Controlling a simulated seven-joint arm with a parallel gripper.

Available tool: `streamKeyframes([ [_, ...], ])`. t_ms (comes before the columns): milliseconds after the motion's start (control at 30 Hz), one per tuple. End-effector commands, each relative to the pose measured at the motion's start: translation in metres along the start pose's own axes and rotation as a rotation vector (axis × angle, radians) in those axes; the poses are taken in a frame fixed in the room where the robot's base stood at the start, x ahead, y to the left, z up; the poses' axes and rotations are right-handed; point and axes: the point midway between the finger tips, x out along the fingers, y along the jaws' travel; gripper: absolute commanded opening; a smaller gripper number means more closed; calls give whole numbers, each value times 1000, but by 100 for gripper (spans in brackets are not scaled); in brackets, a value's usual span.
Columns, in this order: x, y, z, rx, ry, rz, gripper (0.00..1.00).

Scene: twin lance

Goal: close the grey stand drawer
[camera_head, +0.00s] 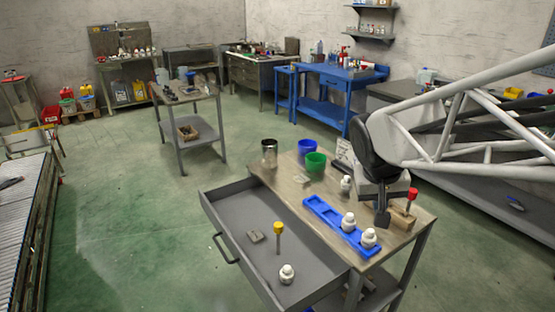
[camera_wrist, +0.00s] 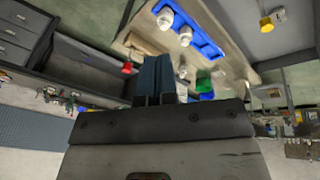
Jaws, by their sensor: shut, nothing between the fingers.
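The grey stand drawer (camera_head: 228,215) is pulled well out from the stand's wood-topped table (camera_head: 290,190), on its left front side. Its dark bar handle (camera_head: 226,249) is on the outer front. Inside lie a yellow-topped post (camera_head: 278,238), a white bottle (camera_head: 287,274) and a small grey-brown block (camera_head: 256,237). Part of the drawer (camera_wrist: 285,42) also shows at the upper right of the wrist view. My gripper (camera_head: 382,219) is shut and empty over the right part of the tabletop, apart from the drawer. Its fingers (camera_wrist: 155,78) are together in the wrist view.
On the tabletop are a blue rack (camera_head: 325,216) with white bottles, a green cup (camera_head: 315,162), a blue cup (camera_head: 307,147), a metal can (camera_head: 269,152) and a red-topped post (camera_head: 411,196) beside my gripper. Green floor left of the drawer is clear. A roller conveyor (camera_head: 25,210) stands far left.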

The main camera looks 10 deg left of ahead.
Motion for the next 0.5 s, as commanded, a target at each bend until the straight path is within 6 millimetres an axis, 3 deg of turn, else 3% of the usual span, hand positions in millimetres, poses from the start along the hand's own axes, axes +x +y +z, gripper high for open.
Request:
streamKeyframes([
  [500, 35, -106, -112, -118, 64, 65, 0],
])
